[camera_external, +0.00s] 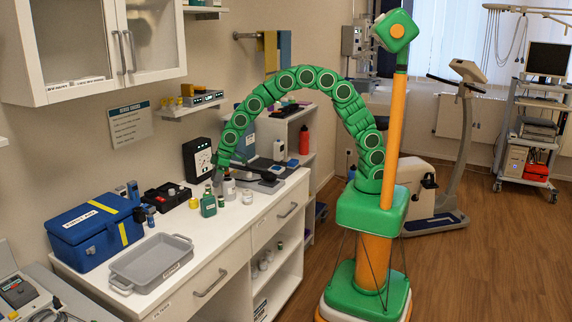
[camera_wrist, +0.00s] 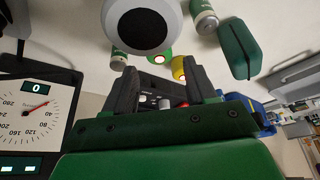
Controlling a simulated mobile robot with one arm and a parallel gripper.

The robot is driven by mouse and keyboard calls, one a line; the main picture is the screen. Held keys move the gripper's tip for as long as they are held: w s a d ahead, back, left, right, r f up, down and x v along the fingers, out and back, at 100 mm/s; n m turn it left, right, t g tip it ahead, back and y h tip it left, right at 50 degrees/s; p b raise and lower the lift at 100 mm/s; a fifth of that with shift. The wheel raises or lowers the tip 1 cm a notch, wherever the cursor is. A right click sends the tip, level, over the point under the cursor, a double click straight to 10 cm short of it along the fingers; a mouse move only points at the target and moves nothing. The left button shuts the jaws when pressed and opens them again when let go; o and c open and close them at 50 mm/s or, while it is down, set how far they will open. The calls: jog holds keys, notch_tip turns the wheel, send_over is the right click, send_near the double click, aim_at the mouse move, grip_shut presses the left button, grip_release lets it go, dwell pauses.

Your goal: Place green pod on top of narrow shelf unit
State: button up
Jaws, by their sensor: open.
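A green bottle-like item (camera_external: 208,204) stands on the counter in the external view, just in front of my gripper. A narrow white shelf unit (camera_external: 294,113) with open shelves stands past the counter's far end.
A white bottle with a dark top (camera_wrist: 141,25) is close to the fingers. A black dial gauge (camera_external: 197,159) stands by the wall. A blue box (camera_external: 90,230) and grey tray (camera_external: 150,262) occupy the near counter. A red bottle (camera_external: 304,141) stands at the shelf unit.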

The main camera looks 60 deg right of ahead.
aim_at(208, 193)
jog(key=shift+x, duration=1.1)
jog(key=shift+w+a+f, duration=0.4)
jog(key=shift+w+f, duration=0.1)
jog(key=shift+f, duration=0.3)
jog(key=shift+w+a+f, duration=0.35)
jog(key=shift+w+f, duration=0.15)
jog(key=shift+f, duration=0.3)
jog(key=shift+w+a+f, duration=0.15)
jog(key=shift+f, duration=0.5)
jog(key=shift+c, duration=0.3)
jog(key=c, duration=0.8)
jog(key=shift+r, duration=0.1)
jog(key=shift+c, duration=0.2)
jog(key=shift+r, duration=0.1)
